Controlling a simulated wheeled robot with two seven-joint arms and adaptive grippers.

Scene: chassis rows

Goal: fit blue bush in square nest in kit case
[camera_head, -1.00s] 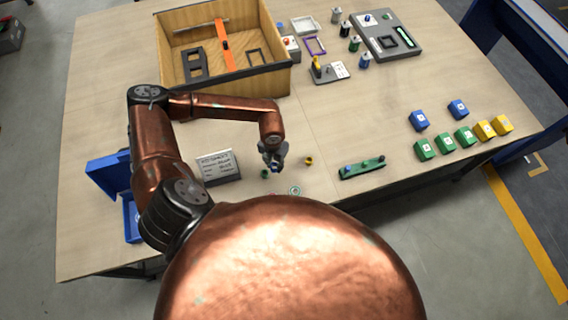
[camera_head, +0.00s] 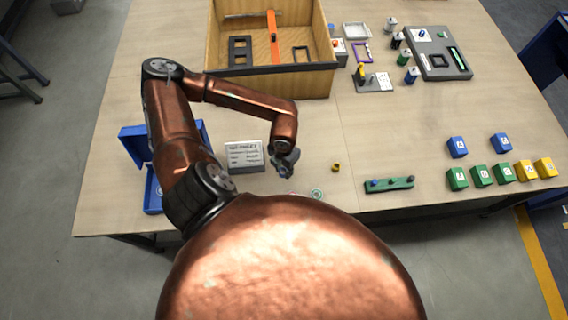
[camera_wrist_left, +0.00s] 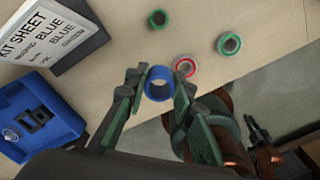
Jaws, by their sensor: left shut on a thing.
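The blue bush (camera_wrist_left: 149,84) is a short open ring. My left gripper (camera_head: 284,168) is shut on it; in the left wrist view the two fingers (camera_wrist_left: 159,88) stand on either side of the ring. The gripper is over the near part of the table, right of the kit sheet. The blue kit case (camera_head: 153,190) is open at the left table edge, partly hidden by my left arm. The left wrist view shows part of the case (camera_wrist_left: 60,112) with a dark square-shaped part inside; I cannot tell if this is the square nest. My right gripper is not clearly seen.
A kit sheet (camera_head: 243,156) stands between gripper and case. A green bush (camera_wrist_left: 158,19), a red-and-white ring (camera_wrist_left: 186,66) and a green ring (camera_wrist_left: 229,43) lie near the gripper. A green rack (camera_head: 389,185) lies to the right. A wooden bin (camera_head: 270,70) is at the back.

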